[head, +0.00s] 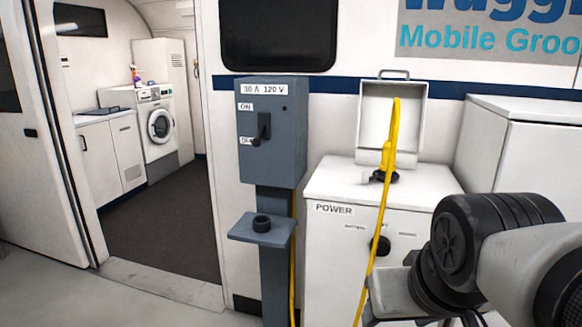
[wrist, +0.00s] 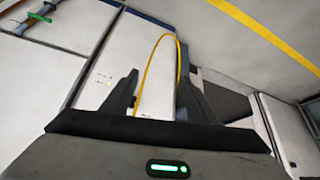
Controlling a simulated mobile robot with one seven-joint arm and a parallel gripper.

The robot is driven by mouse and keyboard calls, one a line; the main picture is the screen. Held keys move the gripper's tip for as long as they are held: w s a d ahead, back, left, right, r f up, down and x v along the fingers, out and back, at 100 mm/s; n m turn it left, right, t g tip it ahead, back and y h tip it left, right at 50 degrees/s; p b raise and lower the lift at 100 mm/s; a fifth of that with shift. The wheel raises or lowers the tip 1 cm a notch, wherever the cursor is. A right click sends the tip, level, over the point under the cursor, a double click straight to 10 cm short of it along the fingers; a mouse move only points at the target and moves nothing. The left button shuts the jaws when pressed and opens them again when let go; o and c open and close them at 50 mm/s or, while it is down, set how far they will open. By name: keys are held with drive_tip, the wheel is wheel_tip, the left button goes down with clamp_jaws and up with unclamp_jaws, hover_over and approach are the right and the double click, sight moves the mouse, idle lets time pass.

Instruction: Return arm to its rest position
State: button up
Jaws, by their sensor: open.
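My arm enters at the lower right of the head view, in front of the white power cabinet (head: 330,262). My gripper (wrist: 157,80) shows in the wrist view with its two dark fingers apart and nothing between them. I cannot clearly make out its fingertips in the head view. A yellow cable (head: 378,235) hangs from a yellow plug at the open inlet box (head: 392,112) on top of the cabinet. In the wrist view the cable (wrist: 152,56) loops up behind the fingers, apart from them as far as I can tell.
A grey pedestal (head: 270,100) with a black lever near OFF stands left of the cabinet, its small shelf (head: 245,232) below. An open doorway shows a washing machine (head: 158,128) and white cupboard (head: 112,155). The floor (head: 60,295) at front left is clear.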

wheel_tip(320, 180, up, 24)
drive_tip(key=s+p, duration=0.2)
drive_tip(key=p, duration=2.2)
drive_tip(key=shift+a+p, duration=0.15)
drive_tip(key=shift+p, duration=0.25)
drive_tip(key=shift+f, duration=0.1)
